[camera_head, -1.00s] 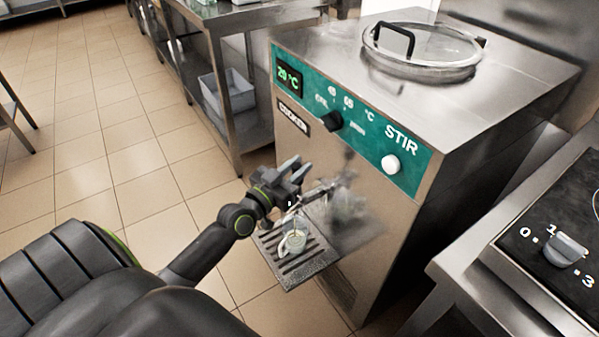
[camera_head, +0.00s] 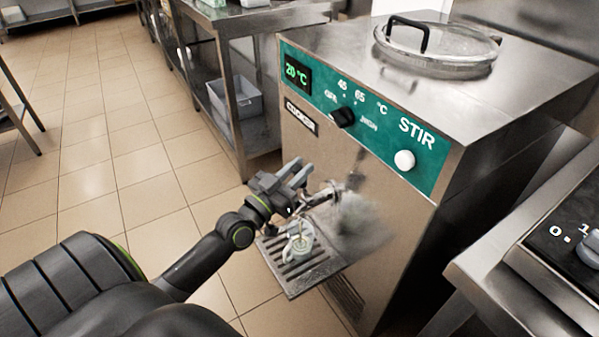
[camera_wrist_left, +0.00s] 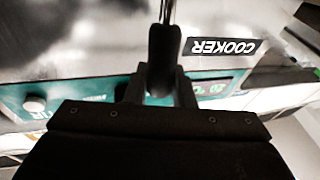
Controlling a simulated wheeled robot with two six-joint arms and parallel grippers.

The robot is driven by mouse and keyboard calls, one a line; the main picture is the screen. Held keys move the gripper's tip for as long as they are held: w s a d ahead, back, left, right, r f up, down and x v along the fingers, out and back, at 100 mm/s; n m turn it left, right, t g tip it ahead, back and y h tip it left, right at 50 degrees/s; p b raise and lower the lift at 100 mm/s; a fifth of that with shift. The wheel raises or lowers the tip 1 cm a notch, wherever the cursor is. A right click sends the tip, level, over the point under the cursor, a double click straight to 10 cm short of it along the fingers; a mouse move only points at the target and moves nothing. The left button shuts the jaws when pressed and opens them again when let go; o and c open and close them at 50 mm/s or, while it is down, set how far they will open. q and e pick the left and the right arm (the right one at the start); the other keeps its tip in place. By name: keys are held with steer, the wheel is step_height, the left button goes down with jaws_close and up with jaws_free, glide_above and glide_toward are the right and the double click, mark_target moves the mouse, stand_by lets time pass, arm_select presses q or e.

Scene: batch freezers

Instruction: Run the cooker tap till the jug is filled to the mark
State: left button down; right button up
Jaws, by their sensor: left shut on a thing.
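The steel cooker (camera_head: 375,190) has a tap (camera_head: 322,196) low on its front. A small clear jug (camera_head: 300,246) stands upright on the slotted drip tray (camera_head: 316,272) below the tap. Something pale shows inside the jug; its level and the mark are too small to read. My left gripper (camera_head: 292,180) is at the tap, above the jug. In the left wrist view my left gripper (camera_wrist_left: 160,88) is shut on the dark tap handle (camera_wrist_left: 164,45). The tap's outlet is partly hidden by the gripper. My right gripper is out of view.
The cooker's green panel (camera_head: 370,125) carries a black dial (camera_head: 344,117) and a white STIR knob (camera_head: 404,160). A steel shelf table with a grey bin (camera_head: 236,98) stands behind left. A hob unit (camera_head: 560,240) is at the right. Tiled floor is open at left.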

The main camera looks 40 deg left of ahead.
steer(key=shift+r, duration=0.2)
arm_select(q)
steer(key=c, duration=1.3)
jaws_free()
steer(key=shift+o, duration=0.2)
steer(key=shift+s+f, duration=0.15)
steer(key=shift+s, duration=0.1)
steer(key=b+v, duration=0.3)
steer(key=v, duration=1.4)
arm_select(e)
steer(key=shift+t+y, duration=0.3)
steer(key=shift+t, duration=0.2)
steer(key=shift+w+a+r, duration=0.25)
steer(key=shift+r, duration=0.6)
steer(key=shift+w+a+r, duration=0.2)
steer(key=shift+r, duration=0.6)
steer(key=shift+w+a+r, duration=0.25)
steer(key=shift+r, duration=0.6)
